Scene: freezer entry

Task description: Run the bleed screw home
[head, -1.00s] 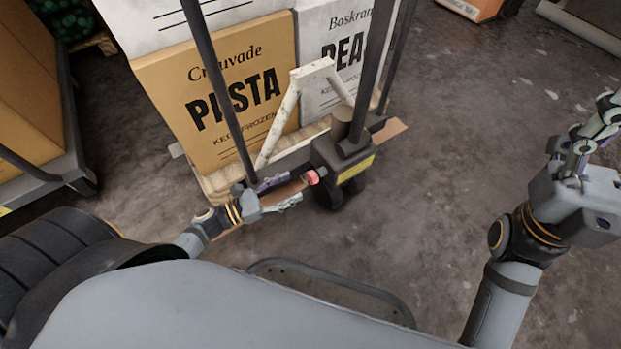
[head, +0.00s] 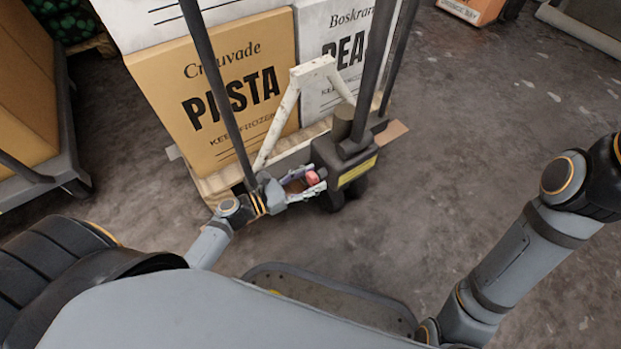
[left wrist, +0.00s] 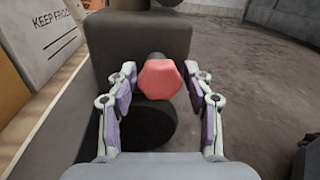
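The bleed screw has a red hexagonal head (head: 312,178) and sticks out of the side of the dark pump block (head: 345,163) on the pallet jack. In the left wrist view its head (left wrist: 160,79) faces me near the middle, with a short dark stem behind it. My left gripper (left wrist: 160,78) is open, one finger on each side of the head, with a small gap showing at each side. In the head view my left gripper (head: 309,180) reaches in from the left at the screw. My right arm shows at the right, but its gripper is out of the picture.
The pallet jack's dark upright bars (head: 220,95) rise close beside my left gripper. A pasta carton (head: 220,90) and a pea carton (head: 335,60) stand behind on a wooden pallet. A loaded cart (head: 35,185) is at the left. The floor to the right is open.

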